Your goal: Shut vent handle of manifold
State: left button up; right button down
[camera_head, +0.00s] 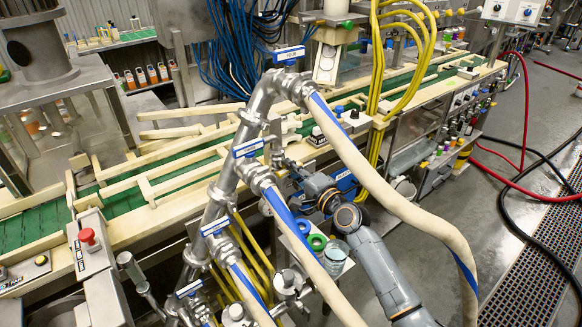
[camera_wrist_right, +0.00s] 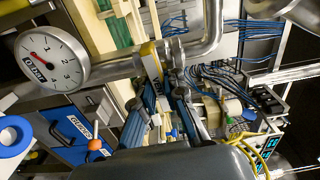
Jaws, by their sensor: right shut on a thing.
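The manifold (camera_head: 222,190) is a set of steel pipes with hoses. It carries several blue valve handles, among them an upper one (camera_head: 288,53), a middle one (camera_head: 248,148) and a lower one (camera_head: 216,226). Their labels are too small to read, so I cannot tell which is the vent. My left gripper is not in view.
A round gauge (camera_wrist_right: 50,60) sits at the pipe's left end. A green conveyor (camera_head: 125,200) runs behind the manifold. A glass jar (camera_head: 336,255) stands close to my arm.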

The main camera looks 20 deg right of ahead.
jog(key=shift+m, duration=0.5)
jog(key=c, duration=1.4)
grip_release()
jog(key=v, duration=1.2)
